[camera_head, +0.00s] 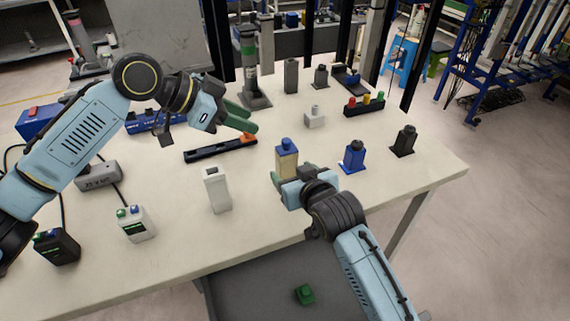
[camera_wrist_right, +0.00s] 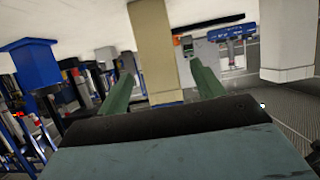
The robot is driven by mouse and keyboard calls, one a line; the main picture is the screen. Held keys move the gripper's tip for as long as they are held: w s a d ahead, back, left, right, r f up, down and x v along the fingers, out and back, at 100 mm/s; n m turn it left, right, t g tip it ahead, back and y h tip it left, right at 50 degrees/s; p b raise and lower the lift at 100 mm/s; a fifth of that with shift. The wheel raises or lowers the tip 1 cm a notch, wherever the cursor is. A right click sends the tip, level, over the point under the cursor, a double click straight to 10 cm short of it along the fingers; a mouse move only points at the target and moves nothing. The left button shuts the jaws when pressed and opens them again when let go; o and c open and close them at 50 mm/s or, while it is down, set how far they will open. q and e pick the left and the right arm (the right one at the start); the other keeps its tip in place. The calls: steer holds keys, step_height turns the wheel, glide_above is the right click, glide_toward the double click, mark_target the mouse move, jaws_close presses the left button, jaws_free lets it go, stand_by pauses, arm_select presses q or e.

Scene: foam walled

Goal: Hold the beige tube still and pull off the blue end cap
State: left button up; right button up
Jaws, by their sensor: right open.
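The beige tube (camera_head: 288,167) stands upright on the table, with the blue end cap (camera_head: 286,145) on its top. My right gripper (camera_head: 289,180) is low at the tube's near side, its fingers mostly hidden in the head view. In the right wrist view, the green fingers of the right gripper (camera_wrist_right: 164,75) are apart, with the beige tube (camera_wrist_right: 157,45) showing between them; the cap is not visible there. I cannot tell whether either finger touches the tube. My left gripper (camera_head: 240,116) is open and empty, above the table to the left of and behind the tube.
A black rail with an orange end (camera_head: 220,149) lies beneath my left gripper. A grey block (camera_head: 314,118) stands behind.

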mark_target(284, 164)
steer(key=shift+x, duration=3.3)
